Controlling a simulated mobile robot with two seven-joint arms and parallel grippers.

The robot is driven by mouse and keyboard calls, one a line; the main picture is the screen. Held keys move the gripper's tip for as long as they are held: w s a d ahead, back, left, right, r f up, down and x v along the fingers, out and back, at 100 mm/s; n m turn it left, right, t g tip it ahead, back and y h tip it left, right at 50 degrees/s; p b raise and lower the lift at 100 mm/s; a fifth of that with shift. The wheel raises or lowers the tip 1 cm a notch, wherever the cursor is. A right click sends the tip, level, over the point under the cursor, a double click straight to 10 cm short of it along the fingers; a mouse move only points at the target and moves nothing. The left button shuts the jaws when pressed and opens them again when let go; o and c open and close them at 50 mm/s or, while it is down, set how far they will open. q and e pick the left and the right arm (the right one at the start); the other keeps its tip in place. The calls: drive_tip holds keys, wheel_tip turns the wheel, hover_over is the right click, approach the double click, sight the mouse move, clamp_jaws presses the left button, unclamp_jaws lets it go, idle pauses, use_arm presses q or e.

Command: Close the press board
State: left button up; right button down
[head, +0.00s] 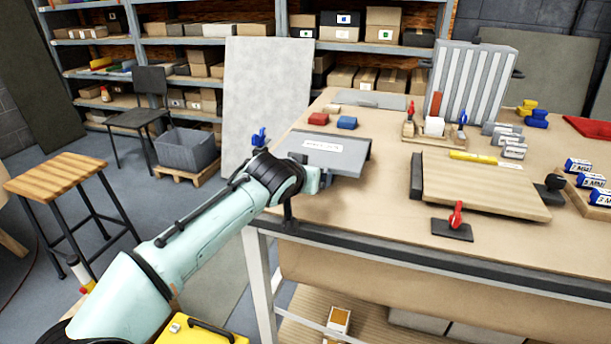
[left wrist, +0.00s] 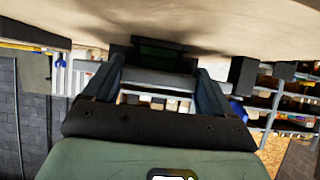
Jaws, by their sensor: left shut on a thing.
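A wooden board (head: 480,185) lies flat on the workbench at the right, with a black bar on its left side and a black knob (head: 554,182) at its right edge. A red-handled clamp (head: 455,218) stands by its front edge. I cannot tell for sure if this is the press board. A grey sloped cover (head: 350,156) with a white label sits at the bench's left corner. My left gripper (head: 322,178) is at its front edge, partly hidden by my wrist. In the left wrist view its fingers (left wrist: 158,72) stand either side of a grey bar (left wrist: 158,82) and are shut on it.
The bench's front left is clear. A stool (head: 62,180) and shelves stand at left and behind.

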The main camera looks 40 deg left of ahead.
use_arm(q)
drive_tip(key=o, duration=1.3)
drive_tip(key=shift+f, duration=0.35)
drive_tip(key=shift+r, duration=0.2)
drive_tip(key=p+v, duration=0.1)
drive_tip(key=v, duration=1.2)
use_arm(e)
drive_tip(key=w, duration=0.1)
drive_tip(key=w+r, duration=0.1)
drive_tip(key=w+r+t, duration=0.1)
drive_tip(key=shift+a+r, duration=0.25)
drive_tip(key=shift+s, duration=0.1)
